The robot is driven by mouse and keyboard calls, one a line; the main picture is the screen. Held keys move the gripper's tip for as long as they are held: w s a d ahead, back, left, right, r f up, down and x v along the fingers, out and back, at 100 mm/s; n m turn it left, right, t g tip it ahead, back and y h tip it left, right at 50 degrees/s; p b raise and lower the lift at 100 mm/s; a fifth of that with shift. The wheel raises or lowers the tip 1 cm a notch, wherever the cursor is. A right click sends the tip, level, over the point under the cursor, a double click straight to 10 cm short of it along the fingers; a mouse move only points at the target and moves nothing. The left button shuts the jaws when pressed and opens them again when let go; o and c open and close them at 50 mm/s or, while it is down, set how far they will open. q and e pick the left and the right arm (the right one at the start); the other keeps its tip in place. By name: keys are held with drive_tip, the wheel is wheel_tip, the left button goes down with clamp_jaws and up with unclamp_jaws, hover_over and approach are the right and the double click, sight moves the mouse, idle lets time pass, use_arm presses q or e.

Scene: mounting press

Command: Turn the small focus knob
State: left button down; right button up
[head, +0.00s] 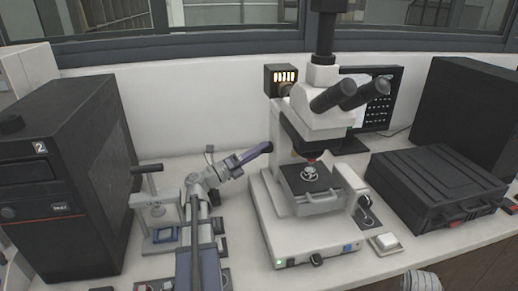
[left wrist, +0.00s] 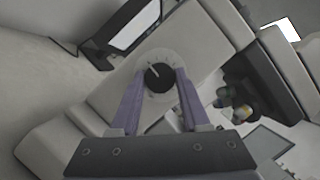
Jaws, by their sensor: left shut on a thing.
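The white microscope (head: 322,107) stands on the bench, with black eyepieces and a dark stage (head: 308,177). In the left wrist view the small focus knob (left wrist: 158,79) is a dark round knob with a pale pointer line, set on a light dial (left wrist: 146,58) with tick marks. My left gripper (head: 267,148) reaches the left side of the microscope column. In the left wrist view its purple fingers (left wrist: 160,74) lie on both sides of the knob, shut on it. The knob is hidden in the head view. My right gripper is not in view.
A black cabinet (head: 68,180) stands at the left, with a small clamp stand (head: 160,215) beside it. A black case (head: 433,188) and a dark box (head: 465,115) are at the right. A small white-topped block (head: 385,242) lies right of the microscope base.

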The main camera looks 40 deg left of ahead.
use_arm(q)
drive_tip(key=shift+n, duration=0.4)
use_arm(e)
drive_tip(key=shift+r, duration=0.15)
use_arm(q)
drive_tip(key=shift+d, duration=0.1)
drive_tip(key=shift+c, duration=1.9)
unclamp_jaws()
wheel_tip(320, 180, up, 9)
drive_tip(key=p, duration=0.9)
drive_tip(key=shift+s+d, duration=0.1)
drive_tip(key=shift+r+p, duration=0.55)
drive_tip(key=shift+p, duration=0.1)
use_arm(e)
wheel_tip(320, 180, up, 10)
